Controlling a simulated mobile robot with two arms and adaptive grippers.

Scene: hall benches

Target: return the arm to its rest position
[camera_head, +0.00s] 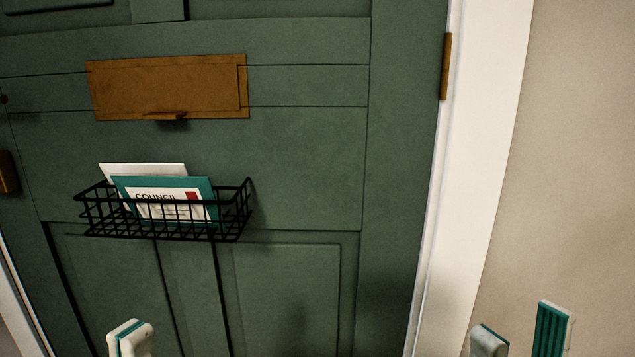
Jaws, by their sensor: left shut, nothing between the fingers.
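My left gripper (130,338) shows at the bottom left, in front of the lower part of the green door. Its pale fingertips are together with a teal line between them, and it holds nothing. My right gripper (520,337) shows at the bottom right, in front of the wall and door frame. Its two fingertips stand apart, with a teal ribbed pad showing on the right one, and nothing is between them. The rest of both arms is out of view.
A green panelled door (305,160) fills most of the view. It bears a brass letter flap (165,85) and a black wire basket (165,236) holding envelopes (165,205), one marked COUNCIL. A white door frame (480,150) and a bare beige wall (580,150) are at the right.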

